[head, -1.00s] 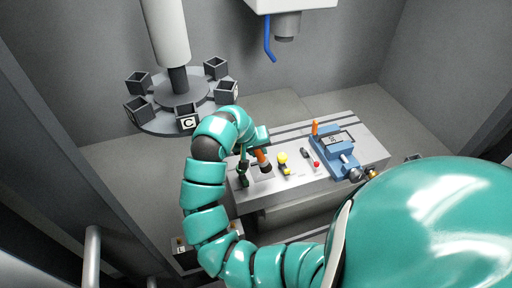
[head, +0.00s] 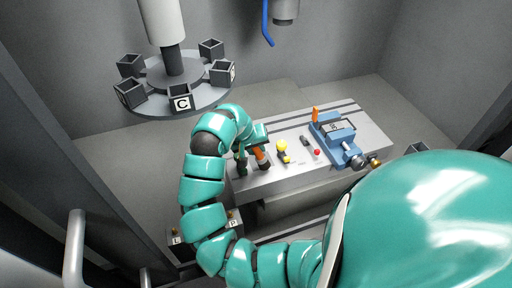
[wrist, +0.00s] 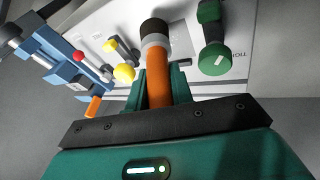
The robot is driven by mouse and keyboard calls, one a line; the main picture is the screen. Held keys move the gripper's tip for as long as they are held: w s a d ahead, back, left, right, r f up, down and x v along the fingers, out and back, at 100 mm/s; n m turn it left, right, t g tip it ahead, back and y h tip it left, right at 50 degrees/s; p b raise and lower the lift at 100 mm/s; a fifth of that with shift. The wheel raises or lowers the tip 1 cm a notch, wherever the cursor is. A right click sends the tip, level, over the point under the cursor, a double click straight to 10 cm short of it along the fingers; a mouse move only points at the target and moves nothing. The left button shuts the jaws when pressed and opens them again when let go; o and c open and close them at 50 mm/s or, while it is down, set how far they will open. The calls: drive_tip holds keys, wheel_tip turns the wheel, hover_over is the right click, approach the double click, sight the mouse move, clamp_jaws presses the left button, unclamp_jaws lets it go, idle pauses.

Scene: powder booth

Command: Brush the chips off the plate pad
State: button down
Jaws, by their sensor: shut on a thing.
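My gripper (head: 257,143) is shut on the orange handle of a brush (head: 260,157), above the left end of the grey table. The wrist view shows the brush (wrist: 157,62) pointing away from my jaws, with a pale collar and a dark round end. I cannot tell whether that end touches the table. A pale, dark-framed pad (head: 339,126) lies on top of the blue vise at the table's right; its marking is too small to read, so I cannot tell if it is the plate pad. No chips can be made out.
A green tool (wrist: 212,42) stands close beside the brush. A yellow-knobbed piece (head: 282,147), a small dark piece and a red knob (head: 317,152) lie between the brush and the blue vise (head: 331,146). A carousel with several boxes (head: 180,98) stands back left. A blue hose (head: 267,25) hangs above.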

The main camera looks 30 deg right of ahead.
drive_tip(key=shift+f, duration=0.7)
idle(0.3)
drive_tip(key=shift+w+b, duration=0.1)
drive_tip(key=shift+b, duration=0.25)
drive_tip(key=shift+w+d+b, duration=0.3)
drive_tip(key=shift+w+b, duration=0.45)
drive_tip(key=shift+w, duration=0.15)
drive_tip(key=shift+w+d+r+b, duration=0.1)
drive_tip(key=shift+w+b, duration=0.2)
drive_tip(key=shift+w, duration=0.3)
drive_tip(key=shift+w+d+f+b, duration=0.2)
drive_tip(key=shift+w+b, duration=0.45)
drive_tip(key=shift+b, duration=0.1)
drive_tip(key=shift+w+d+b, duration=0.15)
drive_tip(key=shift+w+b, duration=0.35)
drive_tip(key=shift+w, duration=0.15)
drive_tip(key=shift+w+r, duration=0.1)
drive_tip(key=shift+w, duration=0.05)
drive_tip(key=shift+w+r+p, duration=0.1)
drive_tip(key=shift+r+p, duration=0.1)
drive_tip(key=shift+p, duration=0.3)
